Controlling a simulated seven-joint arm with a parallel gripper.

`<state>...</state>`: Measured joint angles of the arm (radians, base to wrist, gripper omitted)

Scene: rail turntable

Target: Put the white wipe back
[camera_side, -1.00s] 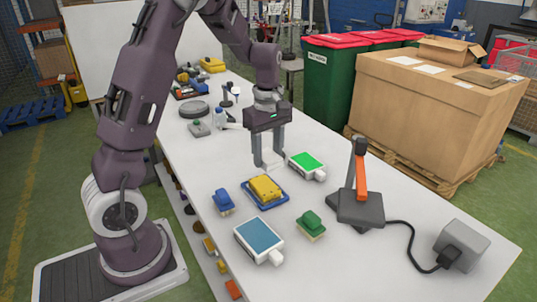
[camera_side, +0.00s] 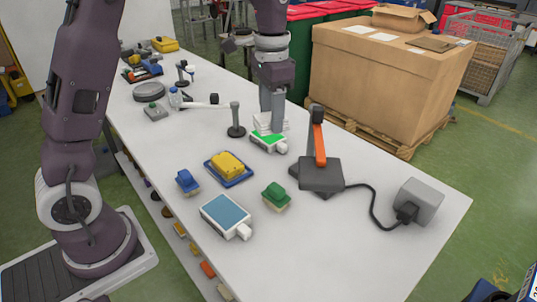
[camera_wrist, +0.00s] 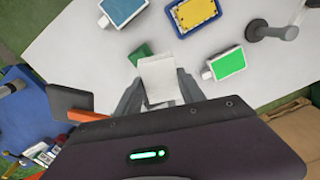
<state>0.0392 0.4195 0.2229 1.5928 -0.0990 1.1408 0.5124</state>
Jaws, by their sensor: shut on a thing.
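My gripper (camera_side: 271,112) is shut on the white wipe (camera_side: 263,121), a pale folded piece below the fingers in the side view. In the wrist view the white wipe (camera_wrist: 158,76) lies between the two fingers of my gripper (camera_wrist: 161,88). It looks held above the table, but I cannot tell how high. A white-framed board with a green panel (camera_side: 268,140) is just below and in front of it in the side view; it shows to the right in the wrist view (camera_wrist: 228,63).
A grey post stand (camera_side: 236,122) is close left of my gripper. A dark stand with an orange lever (camera_side: 319,150) is at right. A yellow block in a blue tray (camera_side: 228,166), a blue-panel board (camera_side: 226,215), a blue brush (camera_side: 187,181) and a green brush (camera_side: 275,195) lie in front.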

